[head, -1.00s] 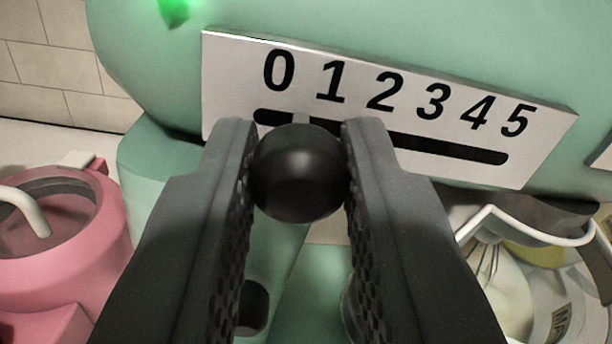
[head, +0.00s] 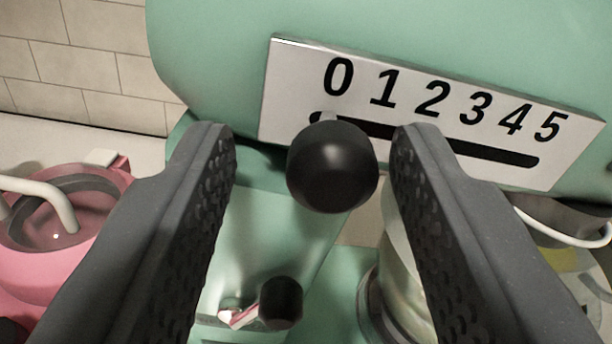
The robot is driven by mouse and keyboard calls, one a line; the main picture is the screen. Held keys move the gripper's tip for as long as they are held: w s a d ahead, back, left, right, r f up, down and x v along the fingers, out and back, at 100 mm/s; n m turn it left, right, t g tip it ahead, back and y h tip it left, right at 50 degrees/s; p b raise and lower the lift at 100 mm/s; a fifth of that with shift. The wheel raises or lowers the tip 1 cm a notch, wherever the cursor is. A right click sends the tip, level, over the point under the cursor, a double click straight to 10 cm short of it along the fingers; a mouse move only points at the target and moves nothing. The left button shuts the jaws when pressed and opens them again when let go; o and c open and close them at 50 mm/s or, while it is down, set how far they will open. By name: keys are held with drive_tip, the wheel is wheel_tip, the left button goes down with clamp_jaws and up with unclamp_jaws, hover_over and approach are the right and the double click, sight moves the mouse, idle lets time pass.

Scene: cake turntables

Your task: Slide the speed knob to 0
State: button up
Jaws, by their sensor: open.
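The speed knob (head: 332,167) is a round black ball in front of the slot, near its left end, under the 0. The white scale plate (head: 283,85) with digits 0 to 5 and a dark slot is fixed on the mint green mixer (head: 420,35). My gripper (head: 312,140) is open, its two black fingers on either side of the knob. There is a wide gap at the left finger and a small gap at the right finger.
A pink appliance with a pale handle (head: 75,240) stands at the left. Below the knob are a second black knob (head: 281,303) and a metallic bowl-like part (head: 390,290). A white handle and yellow item sit at the lower right. A tiled wall is behind.

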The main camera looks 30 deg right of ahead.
drive_tip(key=b+v, duration=0.2)
drive_tip(key=v, duration=1.1)
drive_tip(key=shift+b, duration=0.3)
drive_tip(key=w+a+r+m+y+b, duration=0.1)
drive_tip(key=w+a+r+y+b, duration=0.15)
drive_tip(key=w+r+y, duration=0.35)
wheel_tip(320, 180, up, 15)
drive_tip(key=d+n+y+b, duration=0.2)
drive_tip(key=d+y+b, duration=0.1)
drive_tip(key=y+b, duration=0.1)
drive_tip(key=s+d+r+h+b, duration=0.1)
drive_tip(key=s+d+r+b, duration=0.1)
drive_tip(key=s+d+r, duration=0.4)
drive_tip(key=s+d+r+n+g+h+b, duration=0.1)
drive_tip(key=s+d+r+b, duration=0.2)
drive_tip(key=s+d+r, duration=0.4)
drive_tip(key=s+d, duration=0.4)
drive_tip(key=d, duration=0.2)
drive_tip(key=shift+s+n+b, duration=0.25)
drive_tip(key=shift+n+b, duration=0.05)
drive_tip(key=shift+b, duration=0.05)
drive_tip(key=shift+r, duration=0.1)
